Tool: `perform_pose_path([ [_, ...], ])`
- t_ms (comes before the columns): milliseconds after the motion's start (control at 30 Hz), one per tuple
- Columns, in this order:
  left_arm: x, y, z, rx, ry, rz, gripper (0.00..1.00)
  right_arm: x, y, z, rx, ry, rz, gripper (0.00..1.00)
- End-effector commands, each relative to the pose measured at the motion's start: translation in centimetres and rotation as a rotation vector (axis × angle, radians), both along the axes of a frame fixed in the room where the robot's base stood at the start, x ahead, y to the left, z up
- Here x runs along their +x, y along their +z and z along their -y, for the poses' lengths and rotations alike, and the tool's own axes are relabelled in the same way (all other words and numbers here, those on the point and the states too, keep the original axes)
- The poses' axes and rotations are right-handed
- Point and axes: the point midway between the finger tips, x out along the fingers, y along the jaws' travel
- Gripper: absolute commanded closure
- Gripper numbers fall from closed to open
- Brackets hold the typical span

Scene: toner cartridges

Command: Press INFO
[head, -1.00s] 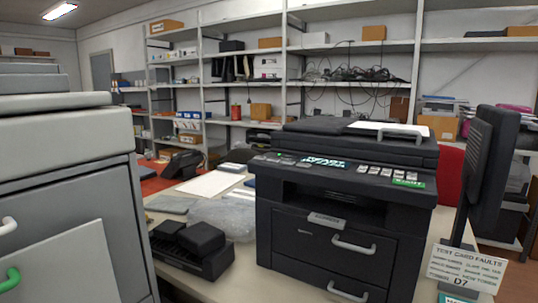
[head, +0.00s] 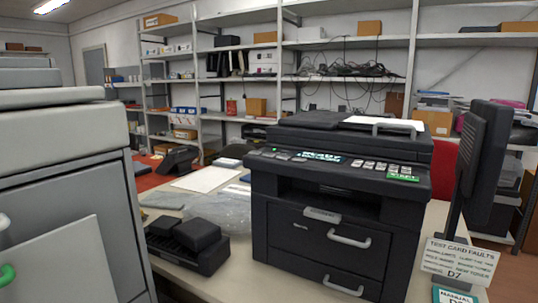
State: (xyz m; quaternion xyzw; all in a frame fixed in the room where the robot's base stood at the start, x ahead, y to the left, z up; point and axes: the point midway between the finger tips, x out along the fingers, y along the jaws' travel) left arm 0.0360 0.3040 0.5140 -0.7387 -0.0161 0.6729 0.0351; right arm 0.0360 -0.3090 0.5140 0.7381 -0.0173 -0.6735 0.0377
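A black printer (head: 330,215) stands on the table in the middle of the head view. Its top panel carries a small lit display (head: 321,157), a row of grey buttons (head: 284,155) to the left of it, pale keys (head: 376,166) to the right and a green button (head: 403,177) at the far right. The lettering on the buttons is too small to read, so I cannot tell which one is INFO. Neither of my grippers is in view.
A large grey machine (head: 70,150) fills the left side. A black device (head: 188,245) lies on the table (head: 215,285) left of the printer. A dark monitor (head: 487,165) and a sign card (head: 459,262) stand at the right. Shelves (head: 345,80) line the back wall.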

Motion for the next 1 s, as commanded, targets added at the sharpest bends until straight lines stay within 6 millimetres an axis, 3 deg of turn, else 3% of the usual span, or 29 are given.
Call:
perform_pose_path([
  [33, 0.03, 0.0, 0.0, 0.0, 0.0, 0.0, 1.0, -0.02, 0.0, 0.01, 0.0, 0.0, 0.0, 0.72],
  [267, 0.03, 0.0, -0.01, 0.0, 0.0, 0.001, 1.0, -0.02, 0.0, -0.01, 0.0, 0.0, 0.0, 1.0],
  [1000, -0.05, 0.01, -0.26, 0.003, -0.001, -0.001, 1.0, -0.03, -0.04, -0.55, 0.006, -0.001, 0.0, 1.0],
])
